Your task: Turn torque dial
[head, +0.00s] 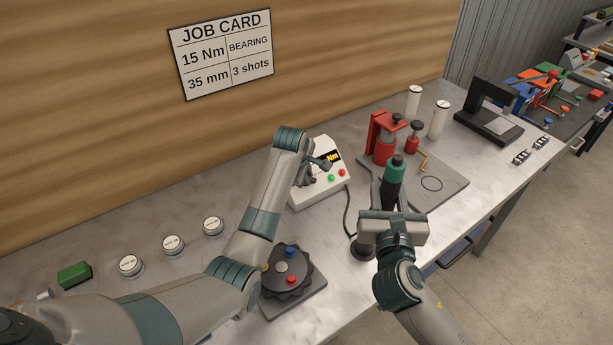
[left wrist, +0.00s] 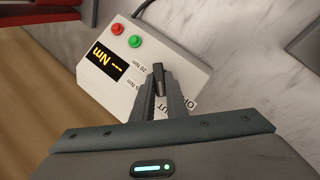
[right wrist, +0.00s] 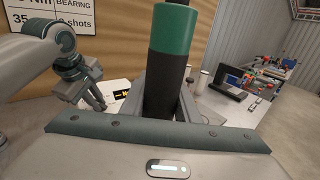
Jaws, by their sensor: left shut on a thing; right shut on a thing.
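The white control box (head: 325,185) stands on the bench with a yellow-on-black display (head: 333,157) that reads "Nm" and a green and a red button. In the left wrist view the box (left wrist: 185,62) shows labels, "20 Nm" among them, around a dark dial (left wrist: 159,88). My left gripper (head: 307,178) is shut on this dial; its fingers hide most of the dial and some labels. My right gripper (head: 392,205) is shut on an upright tool with a green top and black body (head: 394,175), which also shows in the right wrist view (right wrist: 170,70).
A job card (head: 221,52) on the wooden wall reads 15 Nm, bearing, 35 mm, 3 shots. A grey plate (head: 445,185) with red presses lies right of the box. A dark round turntable (head: 285,270) is in front. Several white-lidded tins (head: 172,245) stand at left.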

